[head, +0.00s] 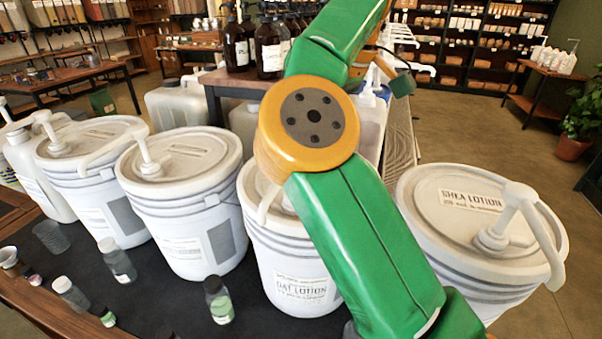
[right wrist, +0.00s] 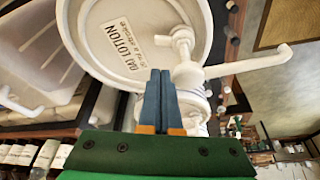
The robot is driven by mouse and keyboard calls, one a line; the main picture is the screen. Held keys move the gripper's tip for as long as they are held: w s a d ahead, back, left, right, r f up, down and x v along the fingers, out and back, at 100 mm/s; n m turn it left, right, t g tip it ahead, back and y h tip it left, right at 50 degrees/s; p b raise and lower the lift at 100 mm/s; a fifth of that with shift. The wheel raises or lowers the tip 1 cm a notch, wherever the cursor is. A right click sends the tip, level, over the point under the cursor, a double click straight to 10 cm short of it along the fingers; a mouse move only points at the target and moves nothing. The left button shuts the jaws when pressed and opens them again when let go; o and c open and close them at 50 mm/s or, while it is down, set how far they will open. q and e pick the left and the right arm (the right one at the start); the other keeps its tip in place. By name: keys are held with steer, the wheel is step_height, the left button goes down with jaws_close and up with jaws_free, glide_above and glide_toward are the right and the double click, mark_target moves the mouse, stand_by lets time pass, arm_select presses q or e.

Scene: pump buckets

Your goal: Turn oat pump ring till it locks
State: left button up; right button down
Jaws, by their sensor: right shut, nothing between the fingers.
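The oat lotion bucket (head: 262,262) stands in the middle of the head view, labelled OAT LOTION. The pump's thick collar (right wrist: 187,76) is just right of the fingertips. My right gripper (right wrist: 160,73) is shut and empty beside the pump; contact is unclear. My left gripper is not in view.
A shea lotion bucket (head: 450,215) with its own pump stands at the right. Two more pump buckets (head: 190,215) (head: 95,190) stand at the left. Small bottles (head: 218,300) stand on the dark mat in front. Brown bottles (head: 270,50) stand on a table behind.

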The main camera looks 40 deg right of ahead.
steer(key=x, duration=0.9)
steer(key=shift+b, duration=0.35)
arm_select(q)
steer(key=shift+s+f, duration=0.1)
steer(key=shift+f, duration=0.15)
arm_select(e)
steer(key=shift+d+f, duration=0.1)
steer(key=shift+f, duration=0.35)
steer(key=shift+d, duration=0.15)
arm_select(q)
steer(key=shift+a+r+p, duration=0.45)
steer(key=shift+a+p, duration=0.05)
arm_select(e)
steer(key=shift+s, duration=0.2)
